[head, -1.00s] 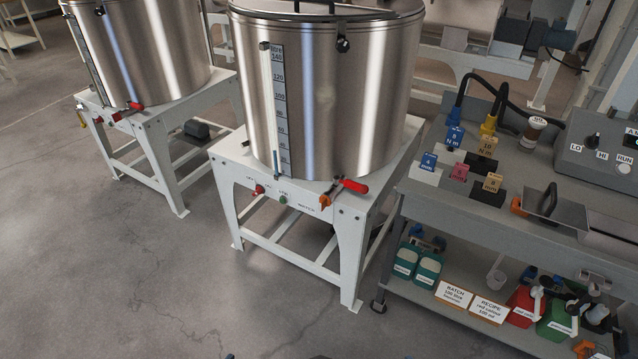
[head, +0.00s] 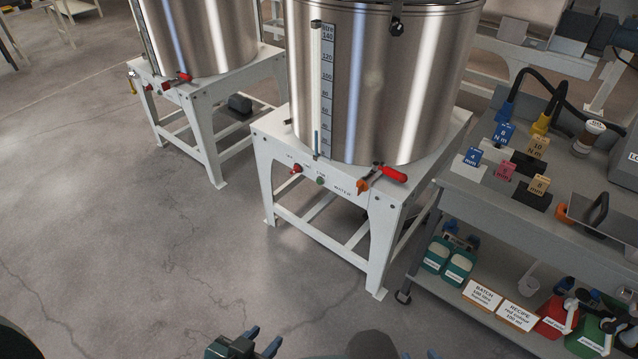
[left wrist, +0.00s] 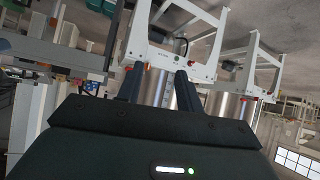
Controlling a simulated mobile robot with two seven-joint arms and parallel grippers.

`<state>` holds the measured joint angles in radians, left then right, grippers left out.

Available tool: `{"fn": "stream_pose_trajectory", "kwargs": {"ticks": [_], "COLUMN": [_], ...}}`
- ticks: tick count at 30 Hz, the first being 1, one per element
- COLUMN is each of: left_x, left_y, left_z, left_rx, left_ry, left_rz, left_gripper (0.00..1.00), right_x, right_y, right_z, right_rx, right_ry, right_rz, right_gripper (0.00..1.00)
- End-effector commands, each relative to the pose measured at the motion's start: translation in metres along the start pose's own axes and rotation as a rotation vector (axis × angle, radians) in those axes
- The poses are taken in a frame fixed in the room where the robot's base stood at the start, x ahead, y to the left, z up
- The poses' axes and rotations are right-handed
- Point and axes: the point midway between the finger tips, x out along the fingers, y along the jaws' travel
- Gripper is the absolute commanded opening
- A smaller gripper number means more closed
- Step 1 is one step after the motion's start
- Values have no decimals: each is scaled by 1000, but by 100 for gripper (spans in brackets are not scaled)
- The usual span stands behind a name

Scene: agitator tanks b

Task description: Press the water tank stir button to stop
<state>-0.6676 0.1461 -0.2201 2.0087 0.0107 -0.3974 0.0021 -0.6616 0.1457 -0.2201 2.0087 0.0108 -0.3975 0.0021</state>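The water tank (head: 385,90) is a large steel drum with a litre scale, upright on a white stand (head: 345,200) marked WATER. The stand's front panel carries a red button (head: 296,168) and a green button (head: 320,181); their small labels are hard to read. A valve with a red handle (head: 394,174) is at the right of the panel. My left gripper (head: 264,338) is low in the head view, well in front of the stand, apart from it. In the left wrist view its fingers (left wrist: 158,82) are spread and empty.
A second steel tank (head: 205,35) stands on a similar stand at the back left. A grey workbench (head: 465,205) on the right holds coloured tools in blocks, with bottles and cards on its lower shelf. The concrete floor (head: 130,250) in front and left is clear.

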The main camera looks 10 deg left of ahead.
Motion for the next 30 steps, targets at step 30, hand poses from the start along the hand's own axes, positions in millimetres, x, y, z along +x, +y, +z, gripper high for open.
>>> {"fn": "stream_pose_trajectory", "kwargs": {"ticks": [30], "left_x": [2], "left_y": [-1], "left_z": [-4], "left_rx": [2], "left_ry": [8], "left_rz": [-1], "left_gripper": [0], "right_x": [0], "right_y": [0], "right_z": [1], "right_rx": [0], "right_ry": [-1], "right_rz": [0], "right_gripper": [36]}}
